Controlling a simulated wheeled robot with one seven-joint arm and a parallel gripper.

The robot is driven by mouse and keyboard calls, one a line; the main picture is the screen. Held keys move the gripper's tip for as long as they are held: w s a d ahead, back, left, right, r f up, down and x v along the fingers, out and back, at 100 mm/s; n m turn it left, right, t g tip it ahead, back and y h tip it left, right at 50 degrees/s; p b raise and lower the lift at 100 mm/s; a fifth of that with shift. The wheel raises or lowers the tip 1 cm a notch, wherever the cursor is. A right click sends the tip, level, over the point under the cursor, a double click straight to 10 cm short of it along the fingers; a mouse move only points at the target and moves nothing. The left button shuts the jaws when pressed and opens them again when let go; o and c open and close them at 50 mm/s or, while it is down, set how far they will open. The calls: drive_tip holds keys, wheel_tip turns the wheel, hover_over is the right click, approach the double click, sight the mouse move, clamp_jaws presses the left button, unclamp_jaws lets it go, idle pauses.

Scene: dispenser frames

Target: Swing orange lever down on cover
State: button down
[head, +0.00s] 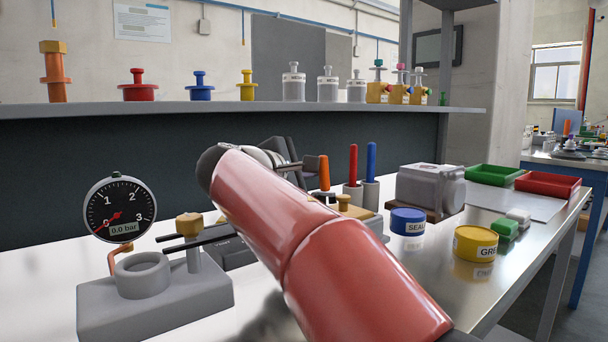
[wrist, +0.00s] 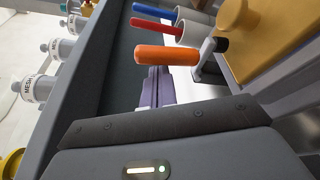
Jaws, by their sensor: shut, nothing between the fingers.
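The orange lever (head: 324,173) stands roughly upright among the fittings in the middle of the bench. In the wrist view its handle (wrist: 167,55) runs sideways from a dark pivot on a metal bracket. The yellow cover (wrist: 262,55) lies beside that pivot, with a round yellow knob; in the head view my red arm hides most of it, but the knob (head: 343,201) shows. My gripper (head: 311,164) is shut and empty, close to the handle's left side. In the wrist view its purple fingers (wrist: 155,86) reach up to the handle; I cannot tell whether they touch.
Red and blue handles (head: 371,162) in grey holders stand right of the lever. A gauge (head: 120,210) and grey fixture (head: 155,305) are at the left. A grey housing (head: 430,188) and lidded tins stand at the right. A shelf (head: 250,108) runs behind.

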drive_tip(key=shift+s+d, duration=0.3)
drive_tip(key=shift+s, duration=0.1)
idle(0.8)
